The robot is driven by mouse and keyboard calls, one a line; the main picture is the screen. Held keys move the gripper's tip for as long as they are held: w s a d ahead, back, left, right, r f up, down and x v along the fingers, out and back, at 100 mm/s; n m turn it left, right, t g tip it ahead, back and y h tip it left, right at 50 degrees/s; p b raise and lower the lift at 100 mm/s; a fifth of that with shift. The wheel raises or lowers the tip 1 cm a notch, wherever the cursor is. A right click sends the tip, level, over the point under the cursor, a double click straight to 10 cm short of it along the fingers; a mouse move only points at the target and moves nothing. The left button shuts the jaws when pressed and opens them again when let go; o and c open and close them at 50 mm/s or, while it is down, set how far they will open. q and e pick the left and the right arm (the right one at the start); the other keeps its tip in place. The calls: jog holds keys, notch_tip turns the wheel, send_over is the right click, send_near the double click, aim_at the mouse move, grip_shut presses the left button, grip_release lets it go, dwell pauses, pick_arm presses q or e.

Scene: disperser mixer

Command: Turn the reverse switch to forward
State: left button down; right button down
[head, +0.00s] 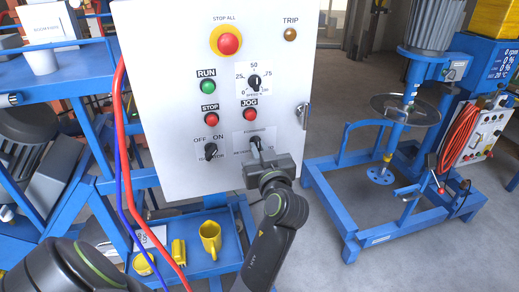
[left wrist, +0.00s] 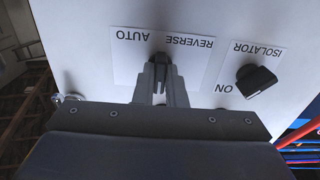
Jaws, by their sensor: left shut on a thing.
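The reverse switch is a black knob on a white label plate of the grey control panel (head: 170,120). In the left wrist view the knob (left wrist: 161,68) sits between the fingers of my left gripper (left wrist: 161,82), which is shut on it. That view is upside down; the words REVERSE and AUTO show on the plate. In the head view my left gripper (head: 256,148) reaches the switch plate at the panel's lower right and covers most of the knob. The knob's exact setting is hard to tell. My right gripper is not in view.
The black isolator knob (head: 211,151) is left of the switch; the red JOG button (head: 250,114) and speed dial (head: 254,82) are above. A red emergency stop (head: 229,43) is at the top.

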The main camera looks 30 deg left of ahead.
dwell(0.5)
pick_arm(q)
jog(key=c, duration=1.5)
grip_release()
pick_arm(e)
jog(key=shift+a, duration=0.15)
